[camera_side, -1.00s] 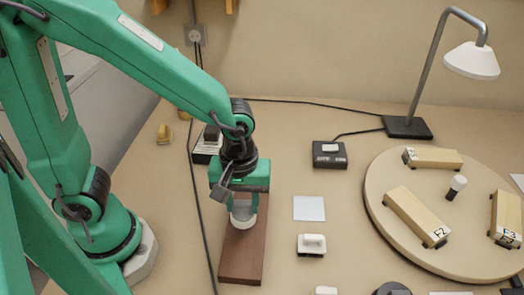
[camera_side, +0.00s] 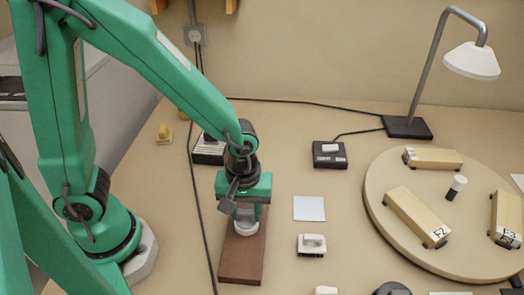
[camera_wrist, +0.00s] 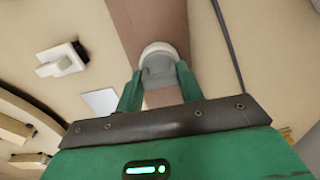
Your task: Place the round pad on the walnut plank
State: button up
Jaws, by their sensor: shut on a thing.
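The round pad (camera_side: 246,227), white with a grey top, is between the fingers of my gripper (camera_side: 245,219). My gripper is shut on it. The walnut plank (camera_side: 241,264) is a long brown board lying flat on the bench, directly under the pad and gripper. In the wrist view the pad (camera_wrist: 158,57) sits between the green fingertips, with the plank (camera_wrist: 150,18) behind it. I cannot tell whether the pad touches the plank or hangs just above it. The fingers hide part of the pad's sides.
A pale square card (camera_side: 309,208) and a white-handled block (camera_side: 311,244) lie right of the plank. A round turntable (camera_side: 460,238) with wooden blocks fills the right side. A black cable (camera_side: 202,232) runs left of the plank. A lamp (camera_side: 408,126) stands behind.

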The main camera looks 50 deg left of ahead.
aim_at(245, 210)
jog(key=o, duration=1.1)
jog(key=shift+r, duration=0.15)
jog(key=shift+r, duration=5.85)
jog(key=shift+a, duration=0.1)
jog(key=shift+s+a+r+m+t, duration=0.85)
jog(key=shift+a+r+m, duration=0.5)
jog(key=shift+a, duration=0.8)
jog(key=shift+s+a+r+m+t, duration=0.5)
jog(key=shift+a+r+m+t, duration=0.5)
jog(key=shift+a+m, duration=0.9)
jog(key=shift+s+a+r+m+t, duration=0.7)
jog(key=shift+a+r+m+t, duration=0.4)
jog(key=shift+a, duration=1.3)
